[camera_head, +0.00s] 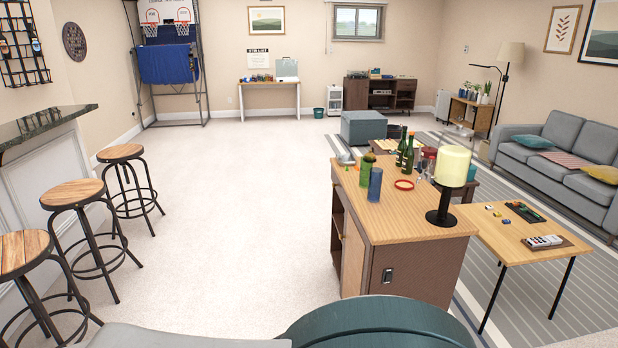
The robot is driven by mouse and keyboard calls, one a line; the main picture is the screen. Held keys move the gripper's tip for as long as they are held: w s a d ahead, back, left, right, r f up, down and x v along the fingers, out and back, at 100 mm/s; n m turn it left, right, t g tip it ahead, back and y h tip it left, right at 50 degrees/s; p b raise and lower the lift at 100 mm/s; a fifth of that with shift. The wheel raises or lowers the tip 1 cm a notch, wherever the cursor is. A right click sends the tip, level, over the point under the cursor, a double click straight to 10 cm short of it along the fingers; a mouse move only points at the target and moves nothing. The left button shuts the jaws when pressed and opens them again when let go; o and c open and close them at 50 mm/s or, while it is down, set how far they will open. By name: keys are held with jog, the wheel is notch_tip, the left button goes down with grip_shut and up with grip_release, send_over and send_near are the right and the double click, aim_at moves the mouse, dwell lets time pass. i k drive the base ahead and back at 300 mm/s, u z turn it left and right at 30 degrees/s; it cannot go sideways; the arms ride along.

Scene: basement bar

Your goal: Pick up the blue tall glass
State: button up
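The blue tall glass (375,185) stands upright on the wooden top of a cabinet (410,222), near its left edge. A green tall glass (366,170) stands just behind it to the left, and the two overlap slightly in the view. My gripper is not in view.
Dark green bottles (408,158), a red ring-shaped item (404,184) and a lamp (453,167) share the cabinet top. A low table (500,245) is at right, bar stools (75,194) at left. A teal rounded object (375,325) fills the bottom edge. Carpet left of the cabinet is clear.

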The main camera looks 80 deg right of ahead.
aim_at(375, 185)
jog(key=z, duration=3.9)
jog(key=i, duration=1.3)
jog(key=u, duration=0.3)
jog(key=i, duration=0.95)
jog(key=u, duration=0.6)
